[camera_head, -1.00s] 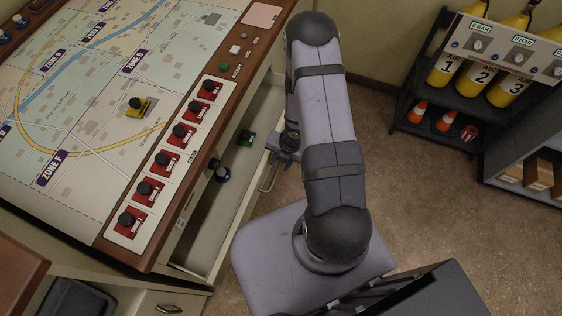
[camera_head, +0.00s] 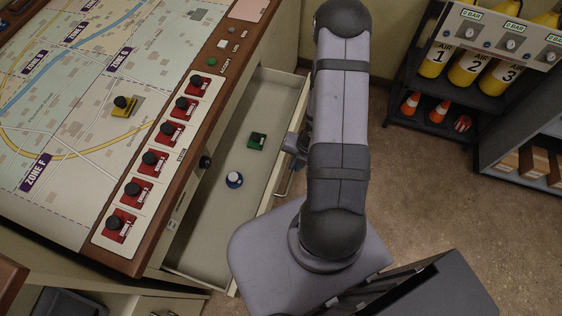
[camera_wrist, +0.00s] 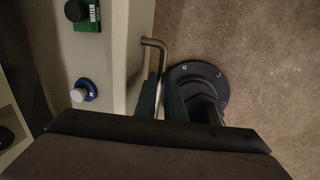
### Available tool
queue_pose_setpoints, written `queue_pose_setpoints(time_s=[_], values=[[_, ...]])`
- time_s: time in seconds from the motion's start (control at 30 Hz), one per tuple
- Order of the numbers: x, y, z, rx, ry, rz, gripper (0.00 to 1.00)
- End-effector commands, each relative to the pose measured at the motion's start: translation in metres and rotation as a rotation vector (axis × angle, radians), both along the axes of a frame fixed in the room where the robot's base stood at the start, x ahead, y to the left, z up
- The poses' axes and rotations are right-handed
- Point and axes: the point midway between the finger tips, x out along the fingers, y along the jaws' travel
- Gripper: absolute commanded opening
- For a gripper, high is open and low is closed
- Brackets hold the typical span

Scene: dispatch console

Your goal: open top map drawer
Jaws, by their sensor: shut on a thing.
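The top map drawer (camera_head: 205,240) is pulled out from under the map console. A green block (camera_head: 257,141) and a blue piece with a white top (camera_head: 234,180) lie inside it. My gripper (camera_head: 291,158) is at the drawer's front, partly hidden by my arm. In the wrist view the metal bar handle (camera_wrist: 154,43) runs down between my gripper's fingers (camera_wrist: 162,98), which are shut on it. The green block (camera_wrist: 86,14) and the blue piece (camera_wrist: 84,90) also show there.
The map table (camera_head: 75,190) carries a row of red blocks with black knobs (camera_head: 151,160) and a yellow block (camera_head: 124,105). A rack with yellow air cylinders (camera_head: 470,70) and orange cones (camera_head: 440,111) stands at right.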

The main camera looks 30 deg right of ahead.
Motion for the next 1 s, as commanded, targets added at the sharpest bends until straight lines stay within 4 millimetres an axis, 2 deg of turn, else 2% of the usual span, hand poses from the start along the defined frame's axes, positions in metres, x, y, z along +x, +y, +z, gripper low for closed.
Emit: queue_pose_setpoints(time_s=[0.03, 0.2, 0.43, 0.63, 1.0], values=[[-0.011, -0.011, -0.003, -0.002, 0.002, -0.010, 0.00], [-0.039, -0.039, 0.000, -0.001, 0.003, -0.010, 0.00], [-0.068, -0.067, 0.001, 0.000, 0.003, -0.007, 0.00], [-0.079, -0.079, 0.001, 0.000, 0.002, -0.002, 0.00], [-0.081, -0.081, 0.000, -0.001, 0.001, 0.000, 0.00]])
